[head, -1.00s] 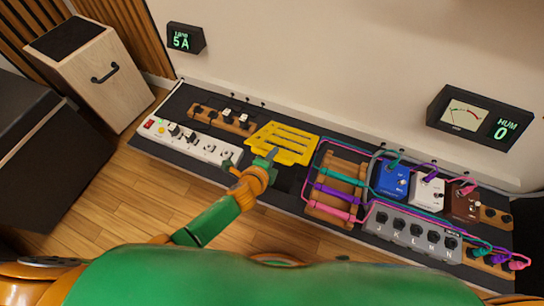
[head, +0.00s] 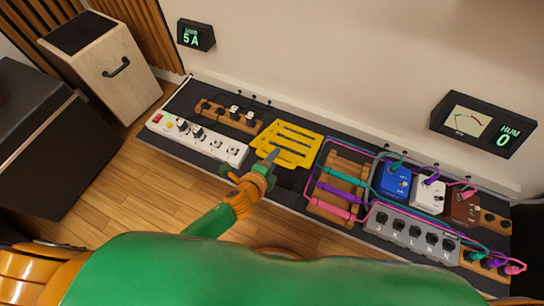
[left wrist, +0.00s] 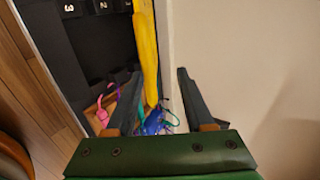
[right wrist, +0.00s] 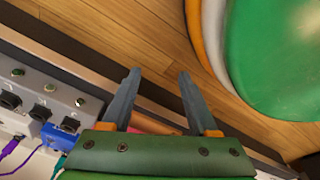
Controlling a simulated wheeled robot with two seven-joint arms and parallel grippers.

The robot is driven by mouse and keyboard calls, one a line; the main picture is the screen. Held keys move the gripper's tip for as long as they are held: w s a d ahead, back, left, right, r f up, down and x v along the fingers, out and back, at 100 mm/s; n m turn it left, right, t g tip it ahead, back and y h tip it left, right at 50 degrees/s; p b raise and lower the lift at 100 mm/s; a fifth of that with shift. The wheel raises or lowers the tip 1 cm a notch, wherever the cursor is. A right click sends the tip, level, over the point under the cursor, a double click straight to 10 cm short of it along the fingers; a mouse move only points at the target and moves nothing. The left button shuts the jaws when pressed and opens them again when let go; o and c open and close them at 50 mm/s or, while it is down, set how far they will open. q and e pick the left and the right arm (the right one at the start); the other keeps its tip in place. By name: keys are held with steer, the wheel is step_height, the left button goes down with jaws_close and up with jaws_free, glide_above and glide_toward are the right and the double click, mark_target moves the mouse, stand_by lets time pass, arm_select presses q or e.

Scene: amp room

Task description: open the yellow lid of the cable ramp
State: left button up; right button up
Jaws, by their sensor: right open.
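The yellow slotted lid (head: 288,144) of the cable ramp lies near the middle of the board in the head view. My left gripper (head: 270,158) is at the lid's near left edge. In the left wrist view its two fingers (left wrist: 158,100) are apart, with the strip's lower end in view between them; I cannot tell if they touch it. My right gripper (right wrist: 155,90) is open and empty, seen only in the right wrist view.
A white power strip (head: 198,140) lies left of the lid. A wooden rack with coloured cables (head: 342,183), pedals (head: 393,182) and a grey switch box (head: 410,234) are to the right. The wall stands behind; wooden floor is free in front.

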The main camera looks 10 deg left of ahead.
arm_select(q)
steer(key=v, duration=0.3)
arm_select(e)
steer(key=shift+s+d+r, duration=0.35)
steer(key=shift+s+d, duration=0.25)
steer(key=shift+s, duration=0.15)
